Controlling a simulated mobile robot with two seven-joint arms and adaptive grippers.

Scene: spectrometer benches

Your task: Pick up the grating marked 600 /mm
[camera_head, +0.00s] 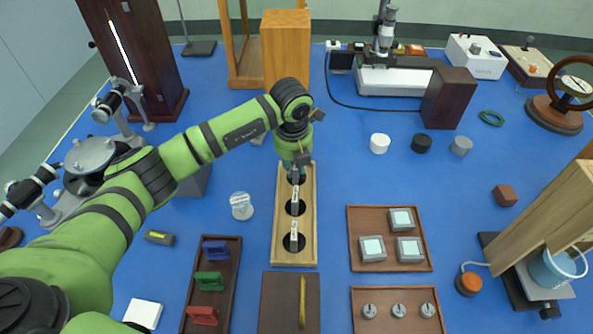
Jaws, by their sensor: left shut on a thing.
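Small pieces with white labels, which look like gratings, stand at the middle opening (295,195) and the near opening (294,240). Their print is too small to read. My left gripper (297,172) points down over the far end of the rack. It is shut on a small piece, apparently a grating, at the far opening. The gripper mostly hides this piece, so I cannot read its marking or tell whether it is clear of the rack. My right gripper is not in view.
A dark tray (226,274) with blue, green and red blocks lies left of the rack. A brown tray (389,263) with grey square pieces lies to the right. A tall wooden block (286,45) stands behind my arm. Blue bench right of the rack's far end is clear.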

